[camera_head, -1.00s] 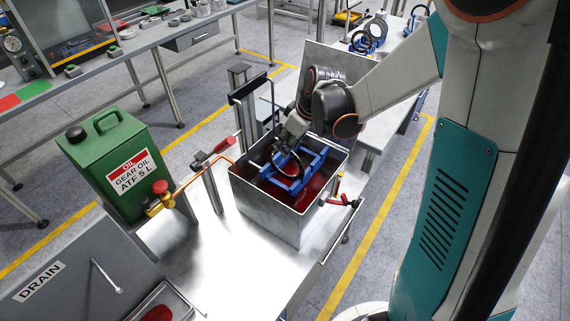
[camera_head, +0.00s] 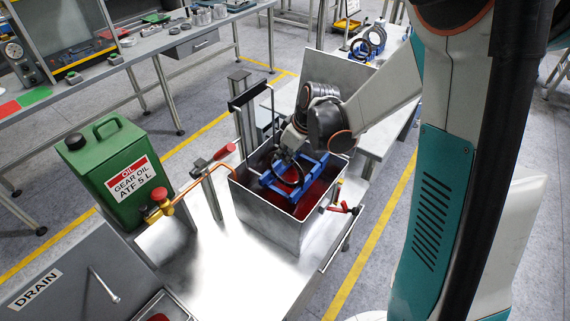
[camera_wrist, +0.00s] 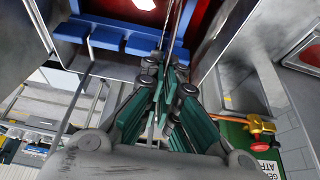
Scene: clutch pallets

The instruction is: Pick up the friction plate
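The friction plate is a dark thin ring (camera_head: 300,177) standing tilted in a blue rack (camera_head: 316,172) inside an open metal tank of red oil. My gripper (camera_head: 283,156) reaches down into the tank from above, at the ring's upper edge. In the wrist view, the green-padded fingers (camera_wrist: 167,72) are close together, with a thin edge running between and beyond them that looks like the plate seen edge-on. The blue rack (camera_wrist: 108,38) lies just ahead. The fingertips are small and partly hidden in the head view, so the contact is hard to see.
The tank (camera_head: 262,216) stands on a metal bench, its lid raised behind. A red-handled tap (camera_head: 212,162) and a green oil can (camera_head: 112,172) stand left. A red-ended valve (camera_head: 343,208) sticks out right. Blue stands with rings (camera_head: 366,46) are on the bench behind.

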